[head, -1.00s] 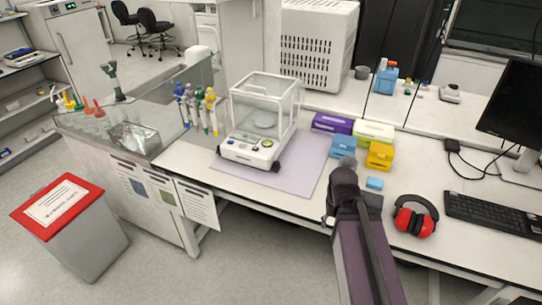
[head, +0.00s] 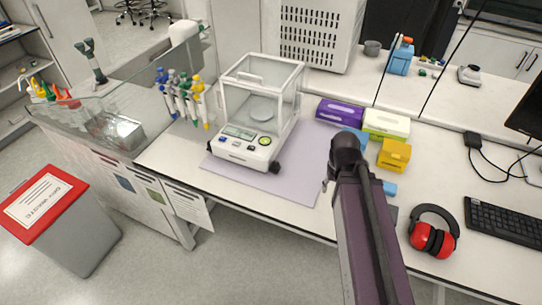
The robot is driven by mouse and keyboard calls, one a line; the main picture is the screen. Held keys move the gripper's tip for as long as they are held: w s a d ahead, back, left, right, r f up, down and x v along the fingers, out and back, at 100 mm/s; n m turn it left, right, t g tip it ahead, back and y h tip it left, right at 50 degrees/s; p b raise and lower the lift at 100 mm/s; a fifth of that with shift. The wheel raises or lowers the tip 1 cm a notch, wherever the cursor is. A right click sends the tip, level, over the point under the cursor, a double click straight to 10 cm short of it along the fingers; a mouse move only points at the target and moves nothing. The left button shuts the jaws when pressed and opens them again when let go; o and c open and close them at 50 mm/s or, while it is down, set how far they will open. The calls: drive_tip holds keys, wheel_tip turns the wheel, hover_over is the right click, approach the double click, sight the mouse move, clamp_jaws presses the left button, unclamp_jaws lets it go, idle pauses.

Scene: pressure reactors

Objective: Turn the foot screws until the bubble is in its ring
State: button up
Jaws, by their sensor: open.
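A white balance (head: 247,147) with a clear glass draft shield (head: 262,95) stands on a lilac mat (head: 285,190) on the bench. A black foot screw (head: 275,168) shows at its front right corner, and a dark foot (head: 210,146) shows at the front left. A round yellow-green spot with a dark rim (head: 265,141), which looks like the bubble level, is on the front panel beside the display. The bubble is too small to place against its ring. My arm rises right of the balance, apart from it. My gripper cannot be made out.
Pipettes on a stand (head: 182,98) are close left of the balance. Purple (head: 340,111), green-white (head: 386,124) and yellow (head: 394,155) boxes stand to the right. Red ear muffs (head: 433,232) and a keyboard (head: 505,226) lie farther right. A red-lidded bin (head: 45,205) stands on the floor at left.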

drive_tip(key=shift+w+d, duration=0.4)
drive_tip(key=shift+w, duration=0.05)
drive_tip(key=shift+d, duration=0.15)
drive_tip(key=o, duration=0.3)
drive_tip(key=w+a+r+n+p, duration=0.4)
drive_tip(key=w+a+n, duration=0.3)
drive_tip(key=a, duration=0.2)
drive_tip(key=w+a+r+n+p, duration=0.4)
drive_tip(key=w+a+n, duration=0.2)
drive_tip(key=a, duration=0.4)
drive_tip(key=shift+w+a+r+n, duration=0.15)
drive_tip(key=shift+w+a+n, duration=0.1)
drive_tip(key=shift+w+n, duration=0.2)
